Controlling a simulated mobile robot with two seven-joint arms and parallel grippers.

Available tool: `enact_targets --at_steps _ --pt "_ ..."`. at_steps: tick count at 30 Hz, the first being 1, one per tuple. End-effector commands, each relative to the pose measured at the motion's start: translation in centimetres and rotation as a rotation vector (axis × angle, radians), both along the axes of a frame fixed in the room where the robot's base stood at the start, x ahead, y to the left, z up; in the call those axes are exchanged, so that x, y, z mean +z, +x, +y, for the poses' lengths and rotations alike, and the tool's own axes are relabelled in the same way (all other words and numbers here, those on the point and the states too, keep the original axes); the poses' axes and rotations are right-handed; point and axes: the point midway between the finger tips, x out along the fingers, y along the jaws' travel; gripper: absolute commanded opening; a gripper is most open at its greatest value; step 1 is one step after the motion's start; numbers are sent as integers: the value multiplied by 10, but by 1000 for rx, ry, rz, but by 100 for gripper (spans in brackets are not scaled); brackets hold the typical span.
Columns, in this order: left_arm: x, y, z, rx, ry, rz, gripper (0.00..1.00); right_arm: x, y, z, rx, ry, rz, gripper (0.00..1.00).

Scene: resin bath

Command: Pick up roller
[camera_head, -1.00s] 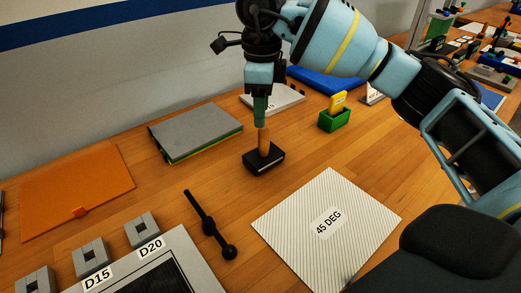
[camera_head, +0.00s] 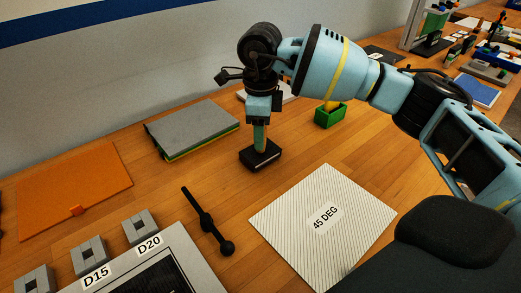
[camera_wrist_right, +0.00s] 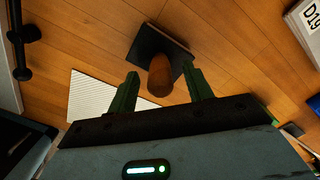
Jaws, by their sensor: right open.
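An upright wooden handle on a black block stands on the wooden table; it is the likely roller, though no roller shape is clear. In the head view its black block (camera_head: 270,157) shows below my right gripper (camera_head: 260,146), which points straight down and hides most of the handle. In the right wrist view the wooden handle (camera_wrist_right: 160,76) rises from the black block (camera_wrist_right: 146,42). The green fingers of my right gripper (camera_wrist_right: 162,90) are apart, one on each side of the handle's end, with gaps visible. My left gripper is not in view.
A white "45 DEG" sheet (camera_head: 350,240) lies to the front right. A black rod with round knobs (camera_head: 205,217) lies to the front left. A grey-topped slab (camera_head: 193,125) is at left, a green box (camera_head: 330,117) behind right. Bare table surrounds the block.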

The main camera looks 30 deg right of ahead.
Motion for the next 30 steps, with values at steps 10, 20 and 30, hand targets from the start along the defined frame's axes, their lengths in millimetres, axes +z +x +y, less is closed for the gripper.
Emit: enact_targets --at_steps 10,20,30 --pt "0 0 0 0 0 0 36 1 0 0 0 0 0 19" --pt "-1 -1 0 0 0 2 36 1 0 0 0 1 -1 0" --pt "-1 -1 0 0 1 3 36 5 1 0 0 1 -3 0"
